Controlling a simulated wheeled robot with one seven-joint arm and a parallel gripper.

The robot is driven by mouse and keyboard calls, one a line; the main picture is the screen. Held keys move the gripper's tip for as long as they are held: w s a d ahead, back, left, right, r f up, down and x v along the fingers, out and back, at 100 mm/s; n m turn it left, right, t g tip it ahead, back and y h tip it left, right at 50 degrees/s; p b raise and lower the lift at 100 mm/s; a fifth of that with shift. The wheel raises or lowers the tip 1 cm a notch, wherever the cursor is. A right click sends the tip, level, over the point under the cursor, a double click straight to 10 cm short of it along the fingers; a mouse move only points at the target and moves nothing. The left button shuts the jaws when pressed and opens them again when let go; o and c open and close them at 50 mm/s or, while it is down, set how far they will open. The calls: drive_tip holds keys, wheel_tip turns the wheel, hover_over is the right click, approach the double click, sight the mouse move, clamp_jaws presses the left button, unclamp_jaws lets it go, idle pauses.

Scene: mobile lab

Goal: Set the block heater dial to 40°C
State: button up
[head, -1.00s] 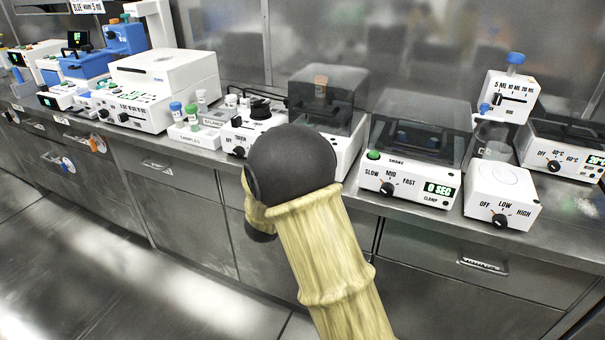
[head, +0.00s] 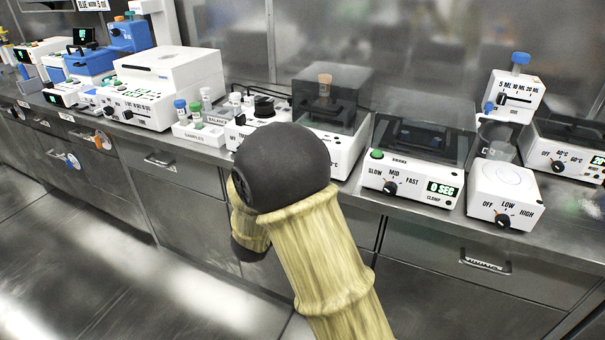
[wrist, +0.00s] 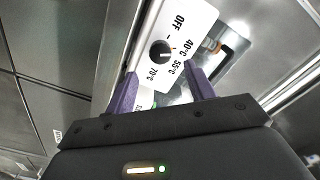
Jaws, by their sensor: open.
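A white front panel (wrist: 192,23) marked OFF, 40°C, 55°C and 70°C fills the upper middle of the wrist view. Its round black dial (wrist: 160,52) has a small orange mark on the side towards 40°C; I cannot tell the exact setting. My gripper (wrist: 163,88) is open and empty, its purple fingers spread to either side below the dial in the picture, with no visible contact on it. In the head view, a white unit with a dark clear lid (head: 335,88) shows a "°C" label and looks like this heater. My arm hides its dial and my gripper there.
An orange-capped tube (wrist: 212,45) is near the panel. A shaker (head: 415,150) stands right of the heater, then a hotplate (head: 503,193) and another unit with temperature labels (head: 565,150). A sample rack (head: 200,133) stands left. The floor at left is clear.

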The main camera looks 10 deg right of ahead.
drive_tip(key=v, duration=1.1)
drive_tip(key=shift+p, duration=0.3)
drive_tip(key=shift+s+a, duration=0.1)
drive_tip(key=w+d+f+n+g+y, duration=0.1)
drive_tip(key=w+f+n+y, duration=0.2)
drive_tip(key=n+y, duration=0.3)
drive_tip(key=s+d+f+n+g+y, duration=0.2)
drive_tip(key=s+d+n+g, duration=0.35)
drive_tip(key=s, duration=0.35)
drive_tip(key=s+d+f+n+g+y, duration=0.2)
drive_tip(key=s+d+n+g+y, duration=0.15)
drive_tip(key=s+n+g, duration=0.4)
wheel_tip(320, 180, up, 28)
drive_tip(key=s+m+t+p, duration=0.1)
drive_tip(key=t+p, duration=0.1)
drive_tip(key=p, duration=2.6)
drive_tip(key=shift+s+d+m+h+p, duration=0.2)
drive_tip(key=shift+d+m+h+p, duration=0.1)
drive_tip(key=shift+h+p, duration=0.15)
